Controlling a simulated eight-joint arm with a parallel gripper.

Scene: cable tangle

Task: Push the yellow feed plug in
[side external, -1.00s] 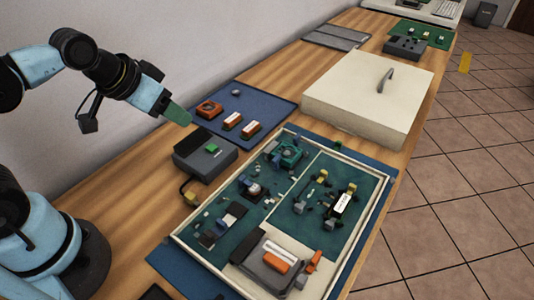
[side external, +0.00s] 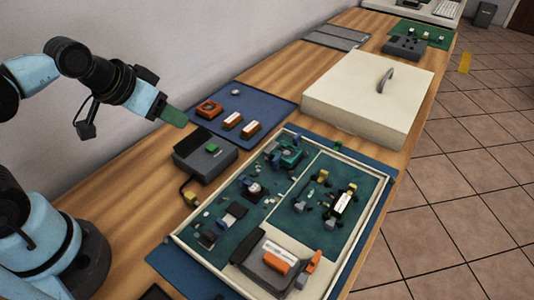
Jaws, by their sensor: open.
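A small yellow plug (side external: 192,199) lies on the wooden table at the end of a dark cable, just left of the tray. The cable runs to a grey box (side external: 206,158) with a black top and a green button. I cannot tell whether the plug touches a socket. My gripper (side external: 174,117) has a green end, is open, and hangs in the air up and left of the grey box, well away from the plug. No object shows between its fingers, though the finger gap is too small to make out.
A cream-rimmed tray (side external: 206,262) with green boards and several small parts fills the front right. A blue mat (side external: 268,105) with orange parts lies behind the grey box. A big cream lidded box (side external: 345,95) stands beyond. Bare wood lies left of the grey box.

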